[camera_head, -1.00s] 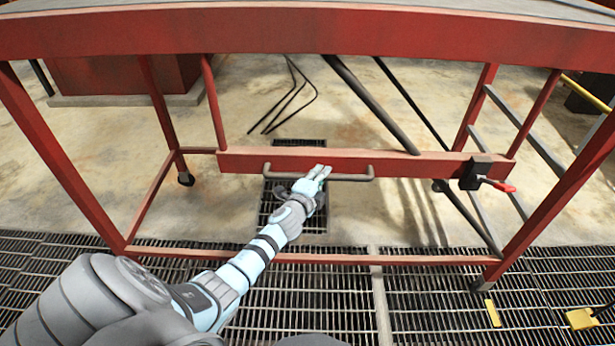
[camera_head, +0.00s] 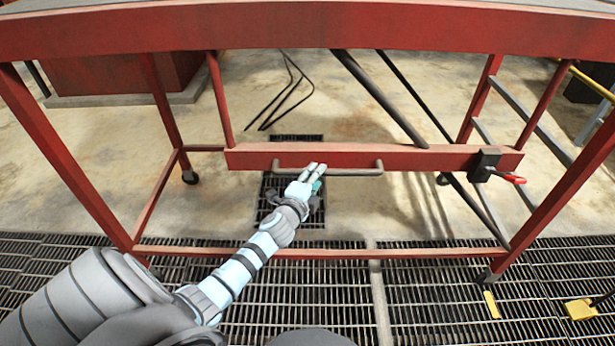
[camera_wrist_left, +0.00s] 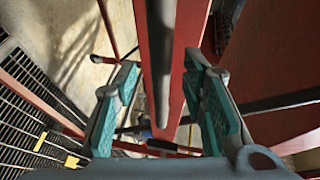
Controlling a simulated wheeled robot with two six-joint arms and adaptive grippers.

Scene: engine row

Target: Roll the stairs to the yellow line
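The stairs are a red wheeled frame (camera_head: 420,157) filling the head view. A grey handle (camera_head: 352,172) runs along its near red crossbar and passes between my fingers in the left wrist view (camera_wrist_left: 160,60). My left gripper (camera_head: 314,170) is at the handle, left of its middle. Its teal-padded fingers are spread on either side of the handle with gaps, so it is open. A short yellow strip (camera_head: 491,305) lies on the grating near the right front caster (camera_head: 488,279). I cannot tell whether it is the yellow line. My right gripper is not in view.
A black clamp with a red lever (camera_head: 485,165) is on the crossbar's right end. A yellow block (camera_head: 580,309) lies on the grating (camera_head: 330,300) at right. A floor drain (camera_head: 315,222) is under the frame. Concrete beyond is largely bare.

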